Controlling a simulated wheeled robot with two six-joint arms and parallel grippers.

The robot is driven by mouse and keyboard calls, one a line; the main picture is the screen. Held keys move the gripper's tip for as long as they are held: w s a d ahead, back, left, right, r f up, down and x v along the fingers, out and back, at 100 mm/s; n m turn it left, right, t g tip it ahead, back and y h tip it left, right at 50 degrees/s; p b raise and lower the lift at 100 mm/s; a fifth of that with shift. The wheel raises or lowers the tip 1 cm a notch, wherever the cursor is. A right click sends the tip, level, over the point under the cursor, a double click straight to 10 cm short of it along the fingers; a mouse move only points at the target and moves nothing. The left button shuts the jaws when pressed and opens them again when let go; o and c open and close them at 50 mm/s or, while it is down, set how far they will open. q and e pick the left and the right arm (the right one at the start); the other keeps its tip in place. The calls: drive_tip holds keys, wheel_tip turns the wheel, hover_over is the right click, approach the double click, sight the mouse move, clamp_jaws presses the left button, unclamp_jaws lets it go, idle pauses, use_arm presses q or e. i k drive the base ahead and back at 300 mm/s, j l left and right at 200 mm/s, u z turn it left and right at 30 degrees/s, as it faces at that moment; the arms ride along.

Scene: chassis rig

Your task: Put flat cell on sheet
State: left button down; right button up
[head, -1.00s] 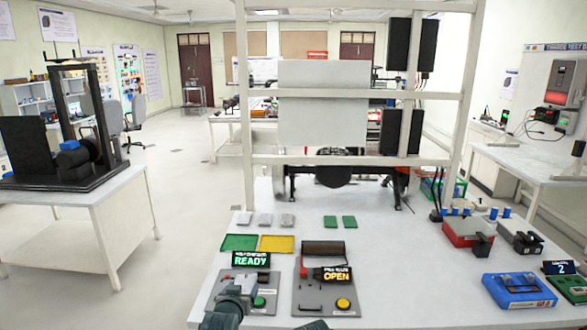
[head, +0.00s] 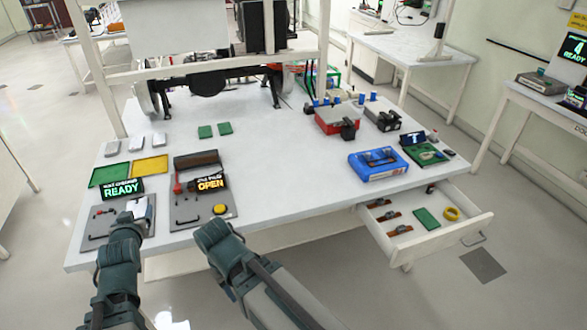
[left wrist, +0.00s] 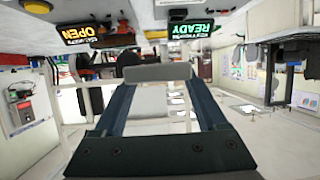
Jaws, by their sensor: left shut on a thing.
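My left gripper (head: 132,214) is at the front of the READY station (head: 104,215), at the table's front left. In the left wrist view its fingers are shut on a pale grey, rounded flat piece (left wrist: 160,73) that looks like a flat cell. In the head view the gripper hides most of it. Three other silvery flat cells (head: 136,143) lie in a row at the back left. A green sheet (head: 109,174) and a yellow sheet (head: 150,166) lie side by side behind the station, both empty. My right gripper (head: 208,236) hangs near the table's front edge, jaws unclear.
The OPEN station (head: 190,212) with a yellow button stands right of the READY one. Two green cards (head: 205,132) lie farther back. A blue case (head: 378,163) and a red box (head: 335,122) are at right. An open drawer (head: 400,245) juts out at front right.

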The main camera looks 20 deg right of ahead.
sight(422, 213)
drive_tip(key=l+u, duration=0.15)
drive_tip(key=l, duration=0.6)
drive_tip(key=k+l+u, duration=0.1)
drive_tip(key=l, duration=0.6)
drive_tip(key=k+l+u, duration=0.15)
drive_tip(key=l, duration=0.55)
drive_tip(key=i+l, duration=0.1)
drive_tip(key=l, duration=0.15)
drive_tip(key=i+l, duration=0.1)
drive_tip(key=l, duration=0.15)
